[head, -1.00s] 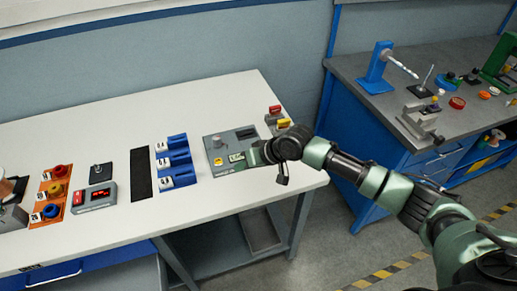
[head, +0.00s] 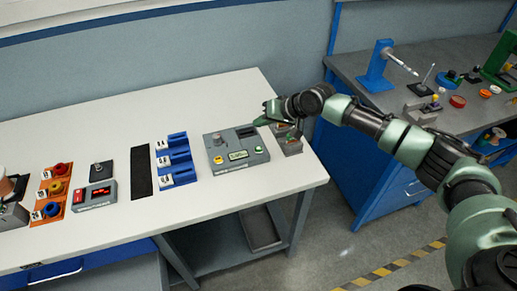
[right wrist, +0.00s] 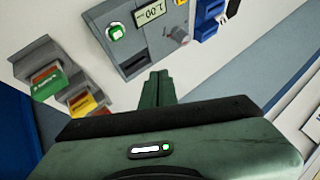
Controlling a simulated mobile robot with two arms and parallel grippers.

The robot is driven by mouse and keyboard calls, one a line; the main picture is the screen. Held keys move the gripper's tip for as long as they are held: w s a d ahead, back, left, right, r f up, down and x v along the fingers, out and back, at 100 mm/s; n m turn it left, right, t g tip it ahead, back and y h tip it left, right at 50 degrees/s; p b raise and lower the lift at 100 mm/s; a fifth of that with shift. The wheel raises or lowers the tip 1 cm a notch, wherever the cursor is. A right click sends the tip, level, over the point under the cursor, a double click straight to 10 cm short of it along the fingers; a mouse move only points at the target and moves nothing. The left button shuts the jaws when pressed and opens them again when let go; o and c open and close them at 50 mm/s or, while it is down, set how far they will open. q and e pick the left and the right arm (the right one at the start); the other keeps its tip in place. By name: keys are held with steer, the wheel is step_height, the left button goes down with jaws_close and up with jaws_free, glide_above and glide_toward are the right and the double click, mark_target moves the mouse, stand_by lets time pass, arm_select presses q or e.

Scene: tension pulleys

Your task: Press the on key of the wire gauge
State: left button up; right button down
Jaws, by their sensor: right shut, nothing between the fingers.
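The wire gauge (head: 218,168) is a grey box on the white bench, with a knob, a dark slot, a yellow button, a lit display (head: 238,155) and a small green key (head: 258,149). In the right wrist view the gauge (right wrist: 127,62) is at the top; its display (right wrist: 150,12) shows upside down and seems to read 1.00. The green key (right wrist: 115,32) looks bright there. My right gripper (head: 262,121) is shut and empty, above the gauge's back right side, apart from the key. It also shows in the right wrist view (right wrist: 158,76). My left gripper is not in view.
Grey holders (head: 291,148) with coloured blocks stand right of the gauge, close under my right arm. Blue numbered blocks (head: 176,160) and a black strip (head: 140,173) lie to its left. A second bench (head: 350,72) with tools stands at the right.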

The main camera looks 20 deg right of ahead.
steer(key=b, duration=0.7)
glide_above(261, 150)
step_height(261, 150, down, 7)
steer(key=shift+w+r, duration=0.1)
steer(key=shift+r, duration=0.05)
steer(key=shift+f, duration=0.95)
steer(key=shift+f, duration=0.1)
stand_by(0.5)
steer(key=shift+f, duration=0.3)
steer(key=shift+f, duration=0.5)
stand_by(0.6)
steer(key=shift+r, duration=0.1)
steer(key=shift+r+p, duration=0.75)
steer(key=shift+r, duration=0.05)
